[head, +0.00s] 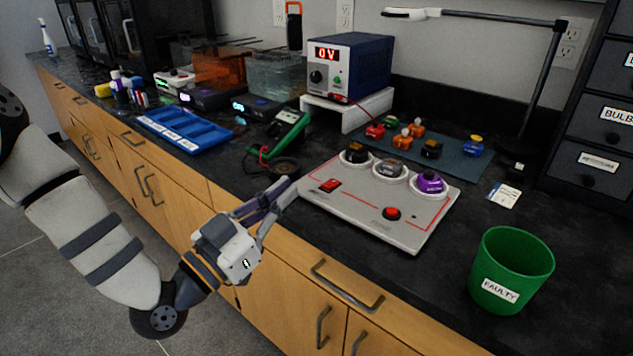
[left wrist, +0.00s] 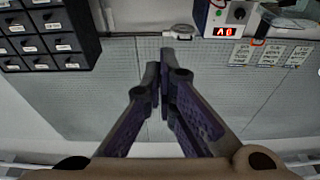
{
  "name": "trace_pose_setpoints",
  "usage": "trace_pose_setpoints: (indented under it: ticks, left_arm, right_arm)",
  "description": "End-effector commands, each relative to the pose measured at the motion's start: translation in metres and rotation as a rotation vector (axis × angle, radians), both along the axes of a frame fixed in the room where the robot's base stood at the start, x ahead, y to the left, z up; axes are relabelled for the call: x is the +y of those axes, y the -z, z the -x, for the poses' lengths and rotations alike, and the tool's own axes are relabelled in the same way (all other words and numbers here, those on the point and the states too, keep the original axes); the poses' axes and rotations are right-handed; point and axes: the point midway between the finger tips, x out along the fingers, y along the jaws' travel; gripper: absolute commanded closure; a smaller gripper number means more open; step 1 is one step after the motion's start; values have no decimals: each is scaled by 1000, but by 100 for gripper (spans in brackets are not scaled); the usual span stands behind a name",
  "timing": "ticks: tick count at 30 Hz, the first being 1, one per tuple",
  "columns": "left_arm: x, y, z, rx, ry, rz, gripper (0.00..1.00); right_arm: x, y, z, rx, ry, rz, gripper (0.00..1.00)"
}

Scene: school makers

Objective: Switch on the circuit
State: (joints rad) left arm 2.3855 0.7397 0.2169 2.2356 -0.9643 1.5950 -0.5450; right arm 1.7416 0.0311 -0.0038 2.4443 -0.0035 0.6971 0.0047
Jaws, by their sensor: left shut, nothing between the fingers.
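The light grey circuit board (head: 350,212) lies on the dark counter, with red lines on its face. My right gripper is out of view.
A blue power supply (head: 348,65) reading 0V stands on a white riser behind the board. A green meter (head: 287,130) stands left of the board. A green FAULTY bin (head: 511,270) stands at the right. Loose coloured parts lie on a blue-grey mat (head: 455,162).

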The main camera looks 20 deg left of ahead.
Motion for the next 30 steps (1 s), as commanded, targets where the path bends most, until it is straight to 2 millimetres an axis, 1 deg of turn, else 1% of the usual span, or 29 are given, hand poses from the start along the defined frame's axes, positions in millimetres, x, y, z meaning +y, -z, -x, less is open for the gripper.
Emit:
trace_pose_setpoints:
  ticks: [2,5,15,18,21,25,30]
  left_arm:
    - [-3,-2,-7,-1,1,-1,100]
    - [-9,-6,-23,-2,2,0,100]
    - [-34,-20,-92,1,1,-1,100]
    - [-32,2,-88,10,0,0,100]
    - [-32,13,-87,8,0,1,100]
    - [-32,19,-86,3,1,1,100]
    - [-31,19,-85,2,0,0,100]
  right_arm:
    - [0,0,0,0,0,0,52]
    - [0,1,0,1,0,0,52]
    - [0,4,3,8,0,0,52]
    - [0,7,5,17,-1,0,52]
    - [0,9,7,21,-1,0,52]
    - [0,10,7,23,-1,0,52]
    - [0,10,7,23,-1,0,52]
